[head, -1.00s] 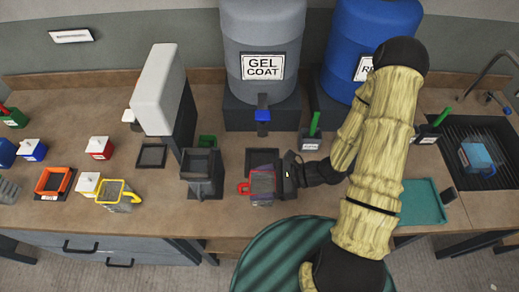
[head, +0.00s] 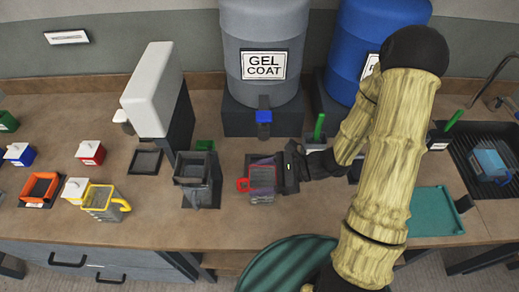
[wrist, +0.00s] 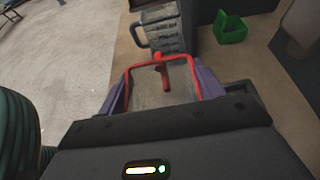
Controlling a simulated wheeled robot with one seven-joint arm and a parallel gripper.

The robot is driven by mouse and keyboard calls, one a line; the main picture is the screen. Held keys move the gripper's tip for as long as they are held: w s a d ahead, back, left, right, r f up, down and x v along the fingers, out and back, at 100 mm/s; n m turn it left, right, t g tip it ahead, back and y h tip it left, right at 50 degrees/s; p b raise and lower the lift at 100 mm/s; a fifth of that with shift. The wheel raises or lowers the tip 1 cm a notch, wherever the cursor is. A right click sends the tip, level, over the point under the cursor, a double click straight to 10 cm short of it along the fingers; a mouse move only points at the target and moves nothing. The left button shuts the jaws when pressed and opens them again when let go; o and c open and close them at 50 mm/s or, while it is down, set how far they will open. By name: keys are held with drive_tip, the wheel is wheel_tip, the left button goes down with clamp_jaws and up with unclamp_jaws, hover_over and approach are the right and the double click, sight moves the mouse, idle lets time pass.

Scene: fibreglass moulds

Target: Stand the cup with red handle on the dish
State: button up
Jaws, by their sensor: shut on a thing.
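The cup with red handle (head: 262,184) is a see-through square cup with a red rim. In the head view its handle points left, away from my gripper (head: 284,174). My gripper is shut on the cup from the right, and the cup looks upright. In the wrist view the cup (wrist: 165,88) sits between the purple-grey fingers. A dark square dish (head: 252,158) lies under the gel coat tap, partly hidden by the cup. Another dark square dish (head: 145,162) lies under the white dispenser. I cannot tell whether the cup touches the surface below.
A dark grey container (head: 192,170) stands left of the cup; a green box (wrist: 232,27) is behind it. A yellow-handled cup (head: 104,203) and small lidded boxes are farther left. A teal tray (head: 432,213) and a sink (head: 480,150) are right. The gel coat barrel (head: 264,30) stands behind.

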drive_tip(key=w+p, duration=0.1)
drive_tip(key=w, duration=0.6)
drive_tip(key=shift+d+p, duration=0.15)
drive_tip(key=shift+p, duration=0.25)
drive_tip(key=w, duration=0.1)
drive_tip(key=w+f, duration=0.1)
drive_tip(key=w, duration=0.1)
drive_tip(key=shift+w+d+f, duration=0.1)
drive_tip(key=shift+w+f, duration=0.05)
drive_tip(key=shift+f, duration=0.05)
drive_tip(key=shift+f, duration=0.1)
drive_tip(key=shift+f+b, duration=0.1)
drive_tip(key=shift+b, duration=0.25)
drive_tip(key=o, duration=1.4)
drive_tip(key=shift+c, duration=0.2)
